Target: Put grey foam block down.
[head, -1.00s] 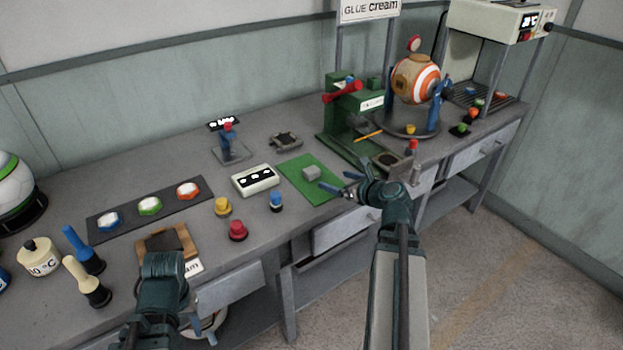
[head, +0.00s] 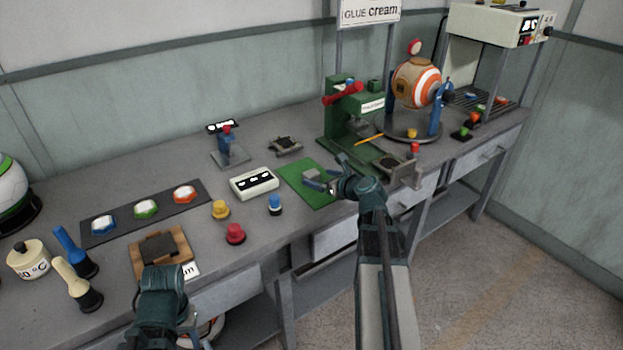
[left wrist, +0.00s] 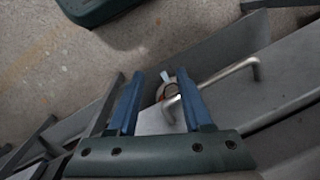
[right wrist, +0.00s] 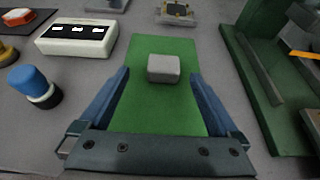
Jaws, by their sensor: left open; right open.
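The grey foam block (right wrist: 164,68) rests on the green mat (right wrist: 178,48). In the right wrist view it lies just beyond and between my open right fingers, touching neither. In the head view the block (head: 311,174) is partly covered by my right gripper (head: 325,182), which reaches over the mat (head: 295,167) from the right. The right gripper is open and empty. My left gripper (left wrist: 160,95) is open and empty at the front edge of the bench, pointing down past a drawer handle.
A white box with black marks (head: 254,183) stands left of the mat, with a blue button (head: 274,203) in front. A green press (head: 345,125) stands right of the mat. A wooden frame (head: 160,250) lies near my left arm.

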